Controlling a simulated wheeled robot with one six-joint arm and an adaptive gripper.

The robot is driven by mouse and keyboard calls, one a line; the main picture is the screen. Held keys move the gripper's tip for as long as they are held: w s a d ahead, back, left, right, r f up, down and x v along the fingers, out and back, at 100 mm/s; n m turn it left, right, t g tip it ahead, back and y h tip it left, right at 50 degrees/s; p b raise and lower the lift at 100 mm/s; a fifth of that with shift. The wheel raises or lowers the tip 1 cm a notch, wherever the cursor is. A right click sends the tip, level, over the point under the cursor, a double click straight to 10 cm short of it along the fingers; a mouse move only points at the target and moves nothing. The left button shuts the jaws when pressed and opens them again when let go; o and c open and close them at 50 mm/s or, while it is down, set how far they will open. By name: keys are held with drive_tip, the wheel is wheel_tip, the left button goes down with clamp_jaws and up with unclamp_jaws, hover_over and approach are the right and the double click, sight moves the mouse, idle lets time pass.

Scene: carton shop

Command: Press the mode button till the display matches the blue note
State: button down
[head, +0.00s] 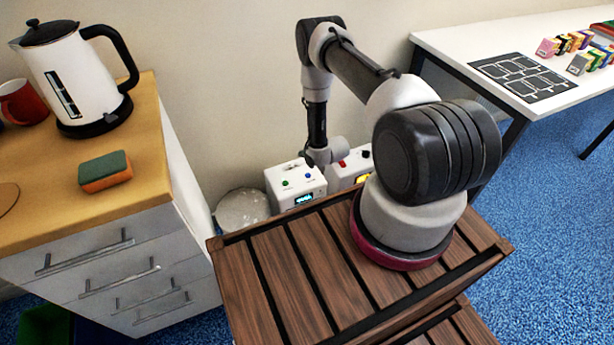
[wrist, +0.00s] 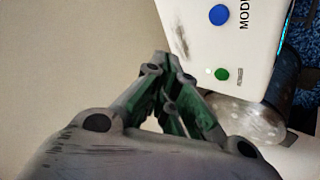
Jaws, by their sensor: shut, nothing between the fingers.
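A white box (head: 290,181) with a green button (head: 285,183), a blue button (head: 309,175) and a small lit cyan display (head: 304,198) stands behind the wooden slatted surface. The display is too small to read. In the wrist view the box top (wrist: 232,48) shows the blue button (wrist: 219,15) beside lettering that starts "MOD", and the green button (wrist: 222,74) beside a small label. My gripper (wrist: 160,62) is shut and empty, its fingertips just left of the box. In the head view my arm's end hides the fingers. No blue note can be made out.
A second white box (head: 349,168) with a red part and a yellow display stands just right, partly hidden by my arm. A round pale stool-like object (head: 242,210) stands left of the first box. A counter (head: 150,150) with a kettle (head: 75,75) and sponge (head: 105,172) is at left.

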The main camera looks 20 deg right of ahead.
sight(306, 176)
drive_tip(key=shift+f, duration=0.15)
drive_tip(key=shift+f, duration=4.3)
drive_tip(key=shift+f, duration=0.1)
drive_tip(key=shift+f, duration=0.3)
drive_tip(key=shift+f, duration=0.35)
drive_tip(key=shift+r, duration=0.8)
drive_tip(key=shift+r, duration=0.1)
drive_tip(key=shift+r, duration=2.4)
